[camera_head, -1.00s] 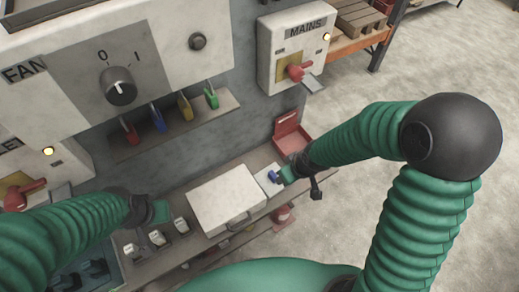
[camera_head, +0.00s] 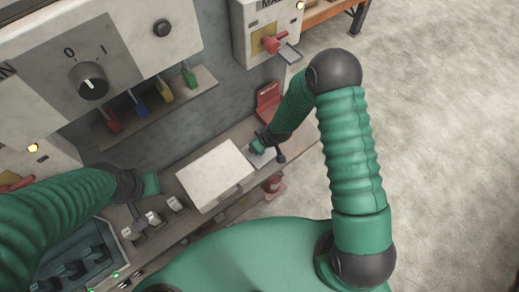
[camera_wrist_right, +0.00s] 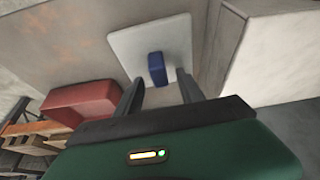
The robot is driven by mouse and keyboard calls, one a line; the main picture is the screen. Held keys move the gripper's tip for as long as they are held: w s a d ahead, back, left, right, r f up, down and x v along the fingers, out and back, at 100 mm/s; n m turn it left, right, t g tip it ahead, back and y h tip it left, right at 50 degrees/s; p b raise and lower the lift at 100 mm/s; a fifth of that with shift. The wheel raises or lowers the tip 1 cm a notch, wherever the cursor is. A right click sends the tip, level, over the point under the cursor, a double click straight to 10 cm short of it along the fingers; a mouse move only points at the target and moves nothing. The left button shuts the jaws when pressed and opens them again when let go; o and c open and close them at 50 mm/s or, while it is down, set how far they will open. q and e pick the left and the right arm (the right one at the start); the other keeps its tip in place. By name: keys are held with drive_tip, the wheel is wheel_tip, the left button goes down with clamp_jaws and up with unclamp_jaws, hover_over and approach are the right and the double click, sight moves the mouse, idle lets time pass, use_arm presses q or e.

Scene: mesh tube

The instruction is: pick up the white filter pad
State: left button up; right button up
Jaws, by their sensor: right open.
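The white filter pad (camera_wrist_right: 122,45) is a flat white square with a blue grip block (camera_wrist_right: 156,68) standing on it. It lies on the bench in the right wrist view. In the head view the pad (camera_head: 263,158) shows partly beneath my right gripper (camera_head: 257,148), and the blue block is hidden there. In the wrist view my right gripper (camera_wrist_right: 160,82) is open and empty, its fingertips just short of the blue block, one to each side. My left gripper (camera_head: 150,185) hangs near the bench switches at the left; its fingers cannot be made out.
A white box with a handle (camera_head: 214,176) stands left of the pad. A red bin (camera_head: 268,104) is behind the pad and shows in the wrist view (camera_wrist_right: 82,103). Several switches (camera_head: 153,217) line the bench front.

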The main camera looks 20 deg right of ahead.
drive_tip(key=shift+w+f, duration=0.3)
drive_tip(key=shift+f, duration=0.25)
drive_tip(key=shift+a, duration=0.2)
drive_tip(key=c, duration=0.4)
drive_tip(key=shift+a+r, duration=0.1)
drive_tip(key=c, duration=0.5)
clamp_jaws()
drive_tip(key=shift+d, duration=0.25)
